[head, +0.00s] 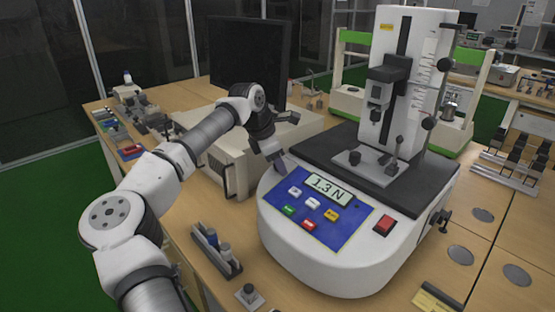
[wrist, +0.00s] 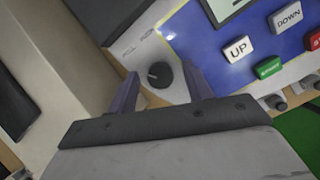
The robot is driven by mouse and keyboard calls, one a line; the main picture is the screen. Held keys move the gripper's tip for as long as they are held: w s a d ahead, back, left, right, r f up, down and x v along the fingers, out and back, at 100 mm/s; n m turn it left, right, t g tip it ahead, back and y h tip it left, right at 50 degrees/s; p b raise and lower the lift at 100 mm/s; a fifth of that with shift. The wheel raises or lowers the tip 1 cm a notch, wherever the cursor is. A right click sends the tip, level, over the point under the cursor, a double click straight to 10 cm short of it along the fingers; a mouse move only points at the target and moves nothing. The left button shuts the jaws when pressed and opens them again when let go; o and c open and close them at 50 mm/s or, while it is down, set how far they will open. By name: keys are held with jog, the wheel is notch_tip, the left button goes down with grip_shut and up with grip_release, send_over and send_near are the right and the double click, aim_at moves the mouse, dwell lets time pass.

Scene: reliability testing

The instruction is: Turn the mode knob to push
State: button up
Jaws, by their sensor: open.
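The mode knob (wrist: 161,74) is a small round black knob with a light mark on its left side, on the white front of the test machine (head: 330,265), left of the blue panel. Faint, blurred lettering shows above it in the wrist view. My gripper (wrist: 163,78) is open, with one finger to the left of the knob and one to the right. I cannot tell whether the fingers touch it. In the head view my gripper (head: 279,163) is at the machine's left edge by the blue panel, and the knob is hidden there.
The blue panel (head: 345,223) holds several buttons, including UP (wrist: 238,48), DOWN (wrist: 286,17) and a green one (wrist: 268,67), plus a display reading 1.3 N. A red switch (head: 383,225) sits to the right. A beige box (head: 235,160) stands close left of the machine.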

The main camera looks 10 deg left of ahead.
jog(key=c, duration=1)
jog(key=shift+o, duration=0.2)
jog(key=shift+m, duration=0.4)
jog(key=m+p, duration=0.2)
jog(key=m, duration=0.3)
jog(key=shift+r+m+g, duration=0.1)
jog(key=shift+m+g, duration=0.2)
jog(key=shift+g, duration=0.1)
jog(key=m+p, duration=0.1)
jog(key=m, duration=0.4)
jog(key=shift+m+g+p, duration=0.3)
jog(key=shift+p, duration=0.1)
jog(key=o, duration=1)
jog(key=shift+c, duration=0.2)
